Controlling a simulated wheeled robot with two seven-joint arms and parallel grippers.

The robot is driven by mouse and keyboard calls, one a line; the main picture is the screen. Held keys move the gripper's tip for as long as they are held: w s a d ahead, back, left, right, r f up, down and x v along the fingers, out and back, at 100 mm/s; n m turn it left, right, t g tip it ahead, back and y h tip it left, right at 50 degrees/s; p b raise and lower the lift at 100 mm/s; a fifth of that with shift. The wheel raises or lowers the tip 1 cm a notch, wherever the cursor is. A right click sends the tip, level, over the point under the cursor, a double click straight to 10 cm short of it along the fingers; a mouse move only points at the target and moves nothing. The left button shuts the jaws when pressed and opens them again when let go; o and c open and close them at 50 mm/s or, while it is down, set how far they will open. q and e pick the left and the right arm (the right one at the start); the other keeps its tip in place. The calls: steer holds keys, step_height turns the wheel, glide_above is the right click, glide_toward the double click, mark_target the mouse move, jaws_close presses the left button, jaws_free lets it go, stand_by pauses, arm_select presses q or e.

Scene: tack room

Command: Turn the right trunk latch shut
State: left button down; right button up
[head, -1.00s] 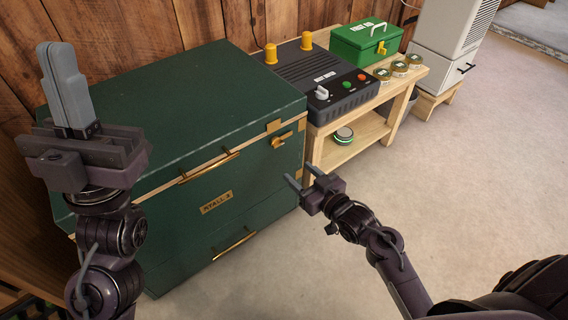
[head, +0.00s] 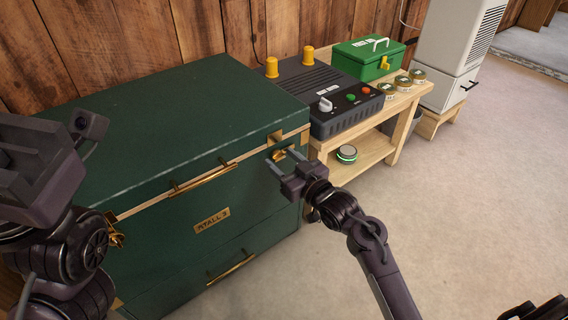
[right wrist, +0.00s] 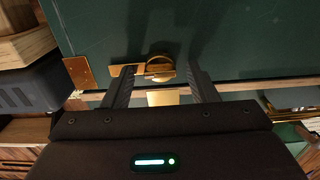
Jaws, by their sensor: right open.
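The green trunk (head: 160,130) has brass fittings and stands closed against the wood wall. Its right latch (head: 279,154) is brass and sits near the front right corner, just below the lid seam. In the right wrist view the latch (right wrist: 159,66) has a round knob and an arm lying sideways, roughly parallel to the seam. My right gripper (head: 281,157) is open, its two fingers on either side of the latch knob, with gaps visible. My left gripper (head: 42,165) is at the left edge, cut off, its fingers unclear.
A left brass latch (head: 115,232) shows beside my left arm. A wooden bench (head: 372,152) right of the trunk holds a black control box (head: 330,95), a green first aid box (head: 367,60) and several tins. Open floor (head: 460,200) lies to the right.

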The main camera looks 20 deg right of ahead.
steer(key=c, duration=1)
